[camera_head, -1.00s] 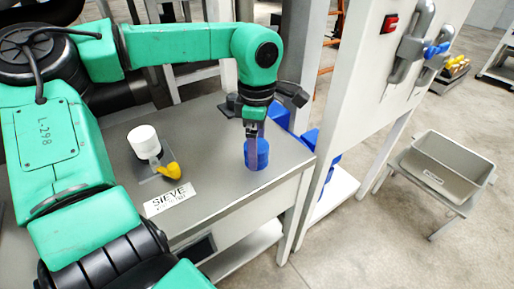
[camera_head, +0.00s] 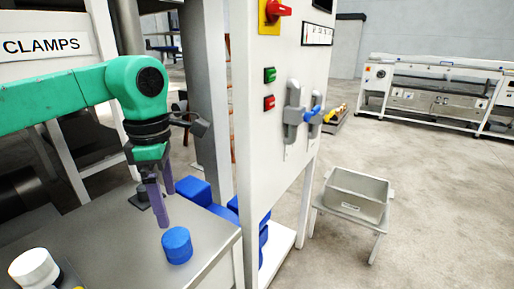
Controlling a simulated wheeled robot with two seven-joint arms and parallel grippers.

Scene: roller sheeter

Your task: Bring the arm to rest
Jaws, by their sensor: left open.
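My left arm reaches in from the left in the head view, with its green wrist bent down over the grey table. My left gripper (camera_head: 158,206) points down with its two purple fingers apart and nothing between them. A blue cylinder (camera_head: 177,245) stands upright on the table (camera_head: 120,246), just below and to the right of the fingertips; the fingers look clear of it. My right gripper is not in view.
A white jar (camera_head: 35,270) stands at the lower left. Blue blocks (camera_head: 194,190) lie behind the table edge. A white machine panel (camera_head: 271,130) with switches and handles rises close on the right. A grey bin (camera_head: 357,195) sits on a stand beyond, with open floor around it.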

